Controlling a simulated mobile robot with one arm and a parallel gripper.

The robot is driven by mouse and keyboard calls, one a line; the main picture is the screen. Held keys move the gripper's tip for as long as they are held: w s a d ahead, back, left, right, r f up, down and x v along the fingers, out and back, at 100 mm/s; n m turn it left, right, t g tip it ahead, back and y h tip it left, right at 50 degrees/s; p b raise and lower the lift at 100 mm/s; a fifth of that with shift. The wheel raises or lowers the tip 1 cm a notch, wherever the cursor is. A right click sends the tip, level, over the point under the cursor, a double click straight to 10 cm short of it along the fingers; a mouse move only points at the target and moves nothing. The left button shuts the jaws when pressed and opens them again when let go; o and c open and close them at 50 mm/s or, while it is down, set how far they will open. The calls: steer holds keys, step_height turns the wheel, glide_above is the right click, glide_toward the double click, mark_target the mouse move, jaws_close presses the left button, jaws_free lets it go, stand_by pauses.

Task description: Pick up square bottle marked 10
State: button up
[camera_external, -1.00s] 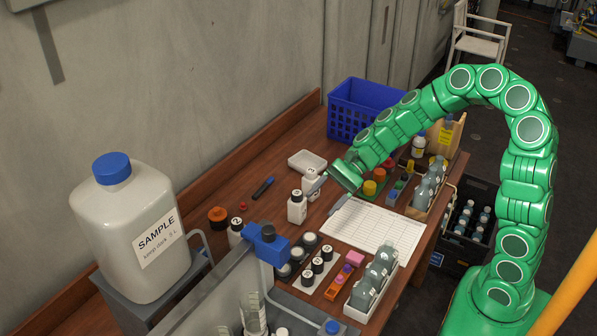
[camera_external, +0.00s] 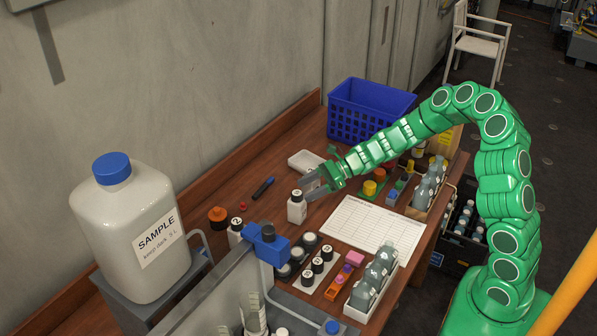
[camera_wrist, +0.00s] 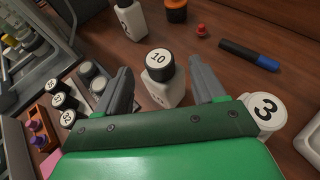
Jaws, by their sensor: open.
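The square bottle marked 10 (camera_wrist: 160,62) is white with a black cap and a round label on top. It stands upright between my gripper's fingers in the wrist view, with gaps on both sides. It also shows in the external view (camera_external: 297,208), at the left of my gripper (camera_external: 314,184). The contact is not visible.
A bottle marked 2 (camera_external: 235,232) stands left of it, with an orange-capped jar (camera_external: 218,217) behind. A marker (camera_external: 263,188) lies on the table. Racks of black-capped vials (camera_external: 317,264) stand in front. A white tray (camera_external: 306,161) and blue basket (camera_external: 368,108) are at the back.

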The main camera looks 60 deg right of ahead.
mark_target(291, 198)
steer(key=shift+x, duration=3.15)
jaws_close()
